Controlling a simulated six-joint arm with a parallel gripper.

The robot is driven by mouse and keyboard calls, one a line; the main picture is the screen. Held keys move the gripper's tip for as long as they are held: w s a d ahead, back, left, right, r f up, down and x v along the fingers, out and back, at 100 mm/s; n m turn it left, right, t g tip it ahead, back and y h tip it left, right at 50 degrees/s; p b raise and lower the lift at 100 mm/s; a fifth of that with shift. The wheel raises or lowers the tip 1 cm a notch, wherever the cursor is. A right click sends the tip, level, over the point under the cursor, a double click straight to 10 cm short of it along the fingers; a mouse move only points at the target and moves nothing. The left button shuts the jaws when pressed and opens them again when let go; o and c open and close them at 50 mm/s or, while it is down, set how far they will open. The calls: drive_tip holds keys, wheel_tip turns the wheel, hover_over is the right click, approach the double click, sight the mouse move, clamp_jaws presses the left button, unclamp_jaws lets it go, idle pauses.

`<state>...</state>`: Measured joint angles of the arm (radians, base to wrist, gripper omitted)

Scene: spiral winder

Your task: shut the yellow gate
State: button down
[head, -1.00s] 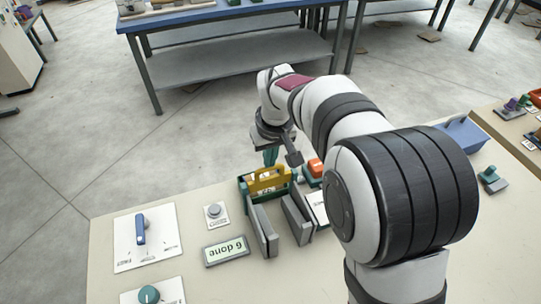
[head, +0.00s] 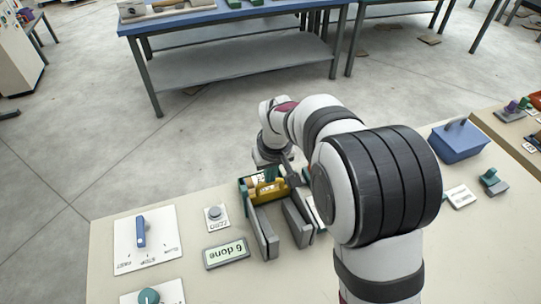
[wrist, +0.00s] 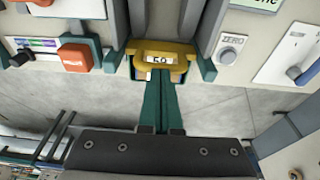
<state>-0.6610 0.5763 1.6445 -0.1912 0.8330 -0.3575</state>
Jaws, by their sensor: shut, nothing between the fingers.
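The yellow gate (head: 268,191) sits in a teal frame (head: 243,187) at the far end of two grey walls on the bench. In the wrist view the yellow gate (wrist: 160,55) carries a small white label and lies between teal posts. My gripper (head: 271,173) is behind the gate in the head view, partly hidden. In the wrist view my gripper (wrist: 160,84) has its teal fingers shut together, empty, with the tips at the gate's edge. I cannot tell whether they touch it.
The grey walls (head: 262,232) stand close together. A display (head: 226,252) reading "6 done", a ZERO button (head: 214,212) and a blue lever (head: 140,231) are to the left. An orange block (wrist: 74,58) is beside the gate frame. A blue bin (head: 459,142) stands at the right.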

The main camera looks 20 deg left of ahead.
drive_tip(key=r, duration=0.3)
drive_tip(key=shift+w+a+r, duration=0.25)
drive_tip(key=shift+a+r, duration=0.1)
drive_tip(key=shift+r, duration=0.05)
drive_tip(key=v, duration=0.9)
drive_tip(key=s+d+r+m, duration=0.2)
drive_tip(key=s+d+m, duration=0.1)
drive_tip(key=d, duration=0.6)
drive_tip(key=s+d+f+m+g, duration=0.1)
drive_tip(key=s+d+f+m, duration=0.2)
drive_tip(key=s+d+m, duration=0.2)
drive_tip(key=s+d+f+m+g, duration=0.1)
drive_tip(key=s+d+f+m, duration=0.1)
drive_tip(key=s+d+m, duration=0.4)
drive_tip(key=s+d, duration=0.5)
drive_tip(key=s, duration=0.4)
drive_tip(key=shift+s+d+f+m, duration=0.3)
drive_tip(key=shift+f, duration=0.1)
